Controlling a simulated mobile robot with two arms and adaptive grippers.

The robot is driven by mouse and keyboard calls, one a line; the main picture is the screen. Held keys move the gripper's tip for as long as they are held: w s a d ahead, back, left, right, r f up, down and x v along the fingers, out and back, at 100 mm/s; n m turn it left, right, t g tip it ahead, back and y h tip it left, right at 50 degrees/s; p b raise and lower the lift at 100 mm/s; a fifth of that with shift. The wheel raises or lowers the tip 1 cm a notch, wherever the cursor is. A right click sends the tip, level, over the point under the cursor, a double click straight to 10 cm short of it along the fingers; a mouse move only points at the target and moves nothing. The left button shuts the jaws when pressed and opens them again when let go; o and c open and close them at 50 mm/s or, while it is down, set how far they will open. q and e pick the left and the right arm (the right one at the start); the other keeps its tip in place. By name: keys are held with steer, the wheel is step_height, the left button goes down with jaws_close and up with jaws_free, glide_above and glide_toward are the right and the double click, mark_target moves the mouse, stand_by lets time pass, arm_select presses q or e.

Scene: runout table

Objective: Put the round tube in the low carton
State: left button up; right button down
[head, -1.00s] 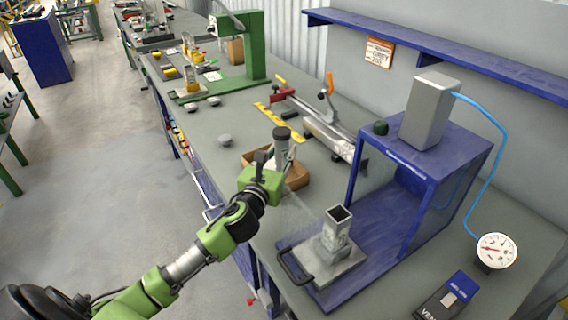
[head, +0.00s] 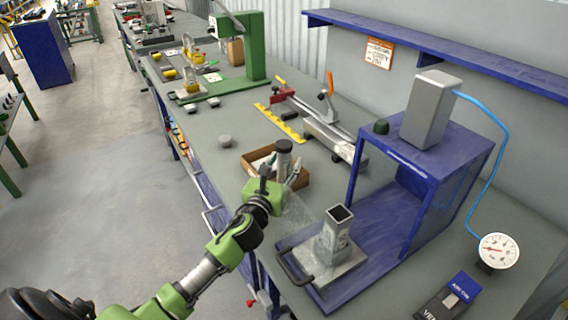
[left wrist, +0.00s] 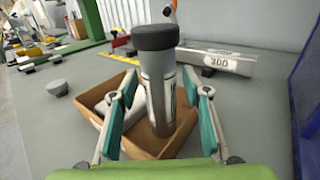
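The round tube (head: 284,160) is a grey cylinder with a dark cap. It stands close to upright inside the low carton (head: 247,165), an open brown box on the bench. The tube also shows in the left wrist view (left wrist: 158,95), its lower end within the walls of the carton (left wrist: 160,148). My left gripper (head: 275,180) is at the carton's near side. In the left wrist view its fingers (left wrist: 160,115) are spread on either side of the tube, with gaps between them and it. My right gripper is not in view.
A pale object (left wrist: 108,104) lies in the carton beside the tube. A square tube (head: 338,232) stands on a metal block in front of the blue press frame (head: 420,185).

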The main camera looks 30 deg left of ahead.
arm_select(q)
steer(key=shift+r, duration=0.1)
steer(key=shift+s, duration=0.15)
steer(key=s, duration=0.3)
steer(key=s+d, duration=0.1)
steer(key=s, duration=0.3)
steer(key=s+b, duration=0.1)
steer(key=s, duration=0.2)
steer(key=shift+s+d, duration=0.15)
steer(key=shift+d, duration=0.05)
steer(key=shift+s+d, duration=0.1)
steer(key=shift+s, duration=0.55)
